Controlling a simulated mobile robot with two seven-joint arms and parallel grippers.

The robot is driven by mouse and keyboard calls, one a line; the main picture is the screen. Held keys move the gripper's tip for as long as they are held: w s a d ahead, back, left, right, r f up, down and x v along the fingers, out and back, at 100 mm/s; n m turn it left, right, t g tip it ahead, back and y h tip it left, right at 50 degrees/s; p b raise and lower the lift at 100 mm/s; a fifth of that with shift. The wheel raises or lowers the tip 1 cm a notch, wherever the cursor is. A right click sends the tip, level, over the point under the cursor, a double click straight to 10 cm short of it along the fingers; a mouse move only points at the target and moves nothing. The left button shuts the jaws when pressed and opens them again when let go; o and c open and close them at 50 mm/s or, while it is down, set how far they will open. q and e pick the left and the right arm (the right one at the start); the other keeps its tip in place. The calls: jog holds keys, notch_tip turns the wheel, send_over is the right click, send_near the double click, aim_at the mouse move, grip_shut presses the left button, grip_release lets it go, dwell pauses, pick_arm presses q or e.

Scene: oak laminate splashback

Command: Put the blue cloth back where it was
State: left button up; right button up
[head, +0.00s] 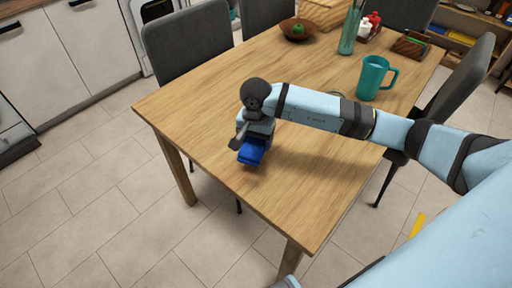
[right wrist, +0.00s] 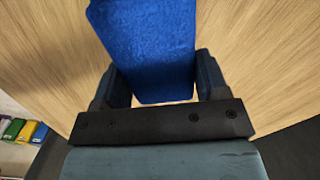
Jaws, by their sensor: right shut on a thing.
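The blue cloth (head: 251,154) is at the near left part of the wooden table (head: 300,190). My right gripper (head: 252,140) is shut on the cloth and points down over the tabletop. In the right wrist view the cloth (right wrist: 150,45) reaches out from between the two dark fingers, which sit at its left and right sides. I cannot tell whether the cloth touches the tabletop. My left gripper is not in view.
A teal pitcher (head: 374,78) stands on the table's right side. A brown bowl (head: 298,30) with a green fruit, a green glass vase (head: 350,32) and small bottles (head: 368,24) are at the far end. Grey chairs (head: 186,48) surround the table. The near tabletop is bare.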

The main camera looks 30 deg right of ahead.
aim_at(256, 147)
jog(key=shift+f, duration=1.75)
jog(key=shift+f+b, duration=0.2)
jog(key=shift+b, duration=0.15)
jog(key=o, duration=1)
jog(key=shift+c, duration=0.2)
jog(key=shift+r, duration=0.1)
jog(key=shift+r+p, duration=0.2)
jog(key=shift+p, duration=0.15)
notch_tip(256, 147, up, 12)
jog(key=shift+f+p, duration=0.1)
jog(key=shift+p, duration=0.2)
